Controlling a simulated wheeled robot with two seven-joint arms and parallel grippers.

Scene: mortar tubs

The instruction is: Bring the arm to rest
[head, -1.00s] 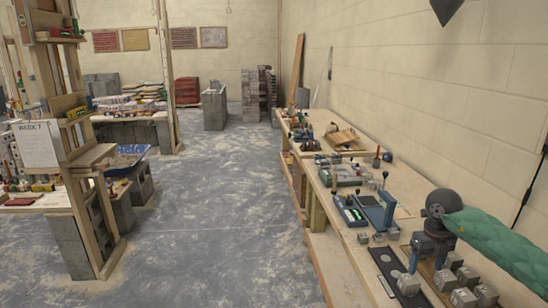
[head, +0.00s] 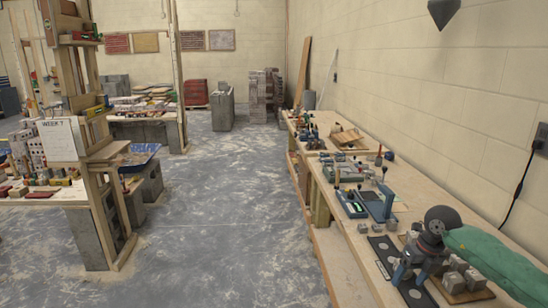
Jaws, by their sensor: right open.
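My right gripper (head: 409,276), on the arm with the green sleeve (head: 498,262), is over the front part of the right-hand bench. Its two blue fingers point down and stand apart, so it is open. It is low over a dark strip with pale round marks (head: 383,256), just left of several grey blocks (head: 454,282) on a wooden board. I cannot tell whether the fingertips touch the strip. The gripper and wrist hide part of the strip and board. My left gripper is not in view.
The long wooden bench (head: 352,274) runs along the right wall. Blue devices (head: 378,205), small grey cubes (head: 375,228) and tools stand behind the gripper. A wooden rack (head: 107,190) stands at left. The floor (head: 215,235) between is clear.

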